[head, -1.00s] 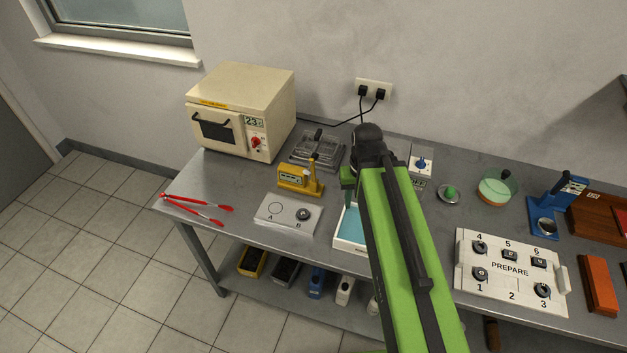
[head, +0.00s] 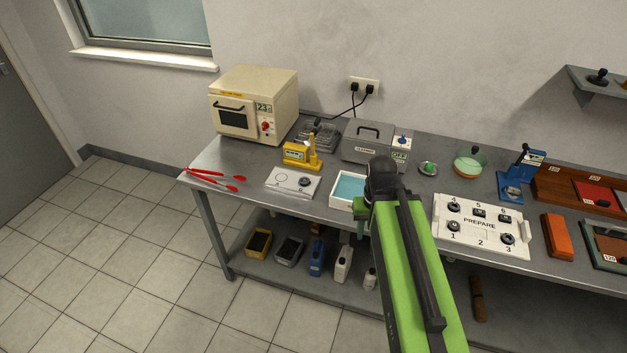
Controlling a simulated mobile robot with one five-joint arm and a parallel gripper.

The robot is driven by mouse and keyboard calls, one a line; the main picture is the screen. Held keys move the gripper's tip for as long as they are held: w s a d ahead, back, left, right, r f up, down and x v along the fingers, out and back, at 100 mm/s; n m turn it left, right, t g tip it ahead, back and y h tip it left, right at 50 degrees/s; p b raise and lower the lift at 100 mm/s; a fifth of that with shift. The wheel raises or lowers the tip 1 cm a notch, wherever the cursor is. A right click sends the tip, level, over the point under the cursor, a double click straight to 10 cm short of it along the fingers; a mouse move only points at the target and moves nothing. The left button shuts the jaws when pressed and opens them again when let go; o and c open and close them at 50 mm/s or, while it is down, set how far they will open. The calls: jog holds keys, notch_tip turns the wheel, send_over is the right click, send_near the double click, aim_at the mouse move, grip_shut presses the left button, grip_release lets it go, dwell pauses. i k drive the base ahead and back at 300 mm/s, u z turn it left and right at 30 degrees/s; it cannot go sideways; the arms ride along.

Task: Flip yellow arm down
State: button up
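The yellow device (head: 296,154) stands on the metal table in front of the oven. Its yellow arm (head: 312,145) rises upright at its right side, with a dark tip. My gripper (head: 361,228) is at the far end of my green arm, to the right of the yellow device and nearer to me, by the white tray's right front corner.
A white plate (head: 281,184) marked A and B lies in front of the yellow device, with red tongs (head: 213,177) to its left. A white tray with blue inside (head: 349,188) sits right of it. The oven (head: 251,92) and a grey box (head: 366,138) stand behind.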

aim_at(315, 132)
jog(key=z, duration=0.2)
jog(key=k, duration=0.25)
jog(key=u, duration=0.55)
jog(key=i, duration=1)
jog(key=u, duration=0.6)
jog(key=k, duration=0.6)
jog(key=u, duration=0.35)
jog(key=i, duration=0.75)
jog(key=z, duration=0.05)
